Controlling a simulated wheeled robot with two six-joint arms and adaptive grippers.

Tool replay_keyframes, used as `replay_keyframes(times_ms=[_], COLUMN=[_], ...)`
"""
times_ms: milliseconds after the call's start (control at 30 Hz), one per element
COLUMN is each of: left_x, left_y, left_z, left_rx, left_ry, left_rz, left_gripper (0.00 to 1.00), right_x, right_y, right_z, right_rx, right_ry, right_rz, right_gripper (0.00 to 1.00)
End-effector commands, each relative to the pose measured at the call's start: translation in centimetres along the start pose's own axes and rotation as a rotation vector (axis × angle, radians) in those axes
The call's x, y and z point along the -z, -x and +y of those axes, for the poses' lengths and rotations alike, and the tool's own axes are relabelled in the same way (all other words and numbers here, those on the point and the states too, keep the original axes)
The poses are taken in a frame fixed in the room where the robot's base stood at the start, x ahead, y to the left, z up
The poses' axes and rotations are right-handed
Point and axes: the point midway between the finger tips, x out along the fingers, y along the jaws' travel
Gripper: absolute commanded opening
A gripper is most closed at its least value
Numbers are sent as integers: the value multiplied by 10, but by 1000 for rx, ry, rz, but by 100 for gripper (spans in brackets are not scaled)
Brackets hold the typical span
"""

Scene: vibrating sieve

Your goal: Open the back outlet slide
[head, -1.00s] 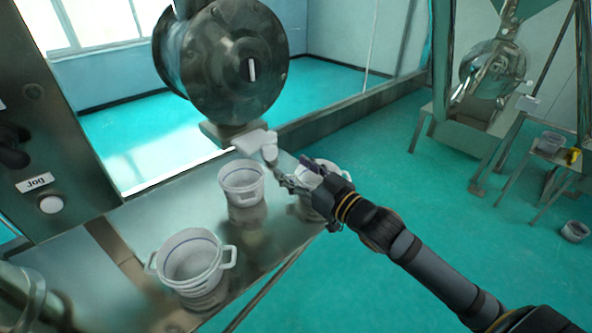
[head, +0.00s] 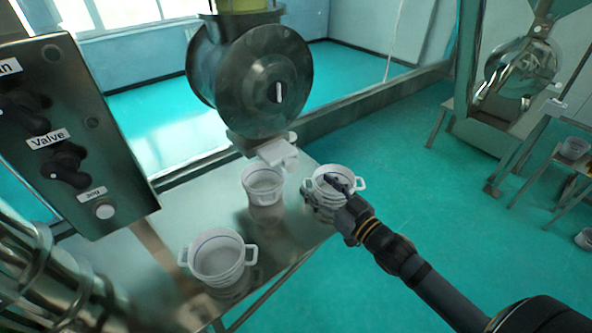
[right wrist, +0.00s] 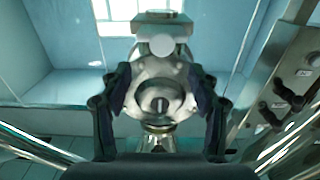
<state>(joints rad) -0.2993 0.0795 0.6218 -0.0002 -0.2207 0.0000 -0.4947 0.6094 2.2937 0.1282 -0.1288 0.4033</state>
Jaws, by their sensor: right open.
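The metal drum (head: 265,80) of the sieve stands above the steel table. A white outlet piece (head: 278,153) hangs at the drum's lower front, above a white pot (head: 263,184); I cannot tell which part of it is the slide. My right gripper (head: 325,192) is open, to the right of and below the outlet. Its fingers overlap a second white pot (head: 338,173) in the head view; contact is unclear. In the right wrist view, both fingers are spread, with a round metal part (right wrist: 160,98) seen beyond them. My left gripper is not in view.
A control panel (head: 75,150) with black knobs stands at the left. A third white pot (head: 217,256) sits at the front of the table (head: 150,295). Another machine (head: 515,80) is at the back right. Open green floor lies right of the table.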

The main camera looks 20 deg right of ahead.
Motion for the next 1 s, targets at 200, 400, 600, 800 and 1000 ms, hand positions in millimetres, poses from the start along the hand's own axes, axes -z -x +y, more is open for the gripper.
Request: replay_keyframes(times_ms=[200,400,600,800,1000], left_x=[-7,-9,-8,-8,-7], left_y=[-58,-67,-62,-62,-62], left_z=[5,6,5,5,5], left_rx=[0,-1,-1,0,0], left_ry=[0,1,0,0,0], left_rz=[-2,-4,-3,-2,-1], left_gripper=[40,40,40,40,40], right_x=[-10,-2,1,-1,-1], right_y=[-29,-60,-84,-92,-92], right_z=[1,-1,-2,-3,-3], right_rx=[-6,2,5,9,8], right_ry=[-4,-8,-3,2,3], right_rz=[8,3,0,-3,-3], right_gripper=[61,61,61,61,61])
